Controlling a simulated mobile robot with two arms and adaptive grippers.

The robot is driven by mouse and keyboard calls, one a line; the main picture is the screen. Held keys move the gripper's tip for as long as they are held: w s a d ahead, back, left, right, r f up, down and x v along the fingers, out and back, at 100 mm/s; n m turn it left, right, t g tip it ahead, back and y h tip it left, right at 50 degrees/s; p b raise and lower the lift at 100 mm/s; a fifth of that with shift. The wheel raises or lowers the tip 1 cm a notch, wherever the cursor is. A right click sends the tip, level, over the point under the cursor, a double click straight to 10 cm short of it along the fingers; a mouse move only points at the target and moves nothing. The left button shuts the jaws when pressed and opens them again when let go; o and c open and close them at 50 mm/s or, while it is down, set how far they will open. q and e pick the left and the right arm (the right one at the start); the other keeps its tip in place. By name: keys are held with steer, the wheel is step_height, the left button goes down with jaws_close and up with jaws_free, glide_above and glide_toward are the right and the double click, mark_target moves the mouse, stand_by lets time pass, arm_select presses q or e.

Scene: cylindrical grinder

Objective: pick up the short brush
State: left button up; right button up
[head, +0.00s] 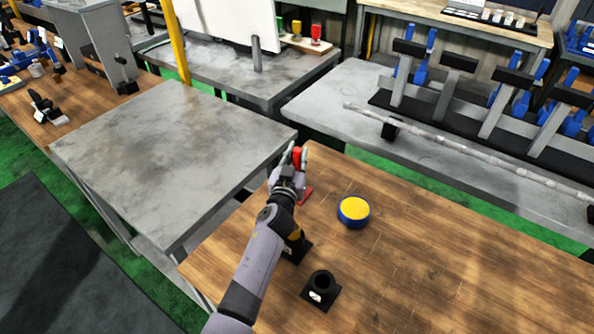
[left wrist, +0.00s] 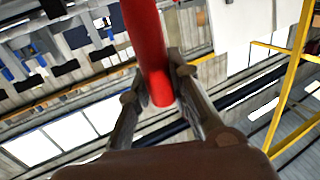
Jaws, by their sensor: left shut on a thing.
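My left gripper (head: 295,160) is over the far left corner of the wooden table. Its fingers are shut on a red cylinder (head: 300,157). In the left wrist view, the red cylinder (left wrist: 151,50) sits between both fingertips (left wrist: 163,85), with its lower end just past them and its upper end out of frame. I see no bristles, so I cannot tell whether it is the short brush. My right gripper is not in view.
The wooden table (head: 440,265) bears a blue and yellow round tub (head: 354,211), a black socket holder (head: 320,287), another black base (head: 298,250) partly behind my arm, and a flat red piece (head: 306,195). A bare grey table (head: 165,145) stands left.

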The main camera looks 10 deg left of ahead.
arm_select(q)
jaws_close()
steer(key=shift+r, duration=0.15)
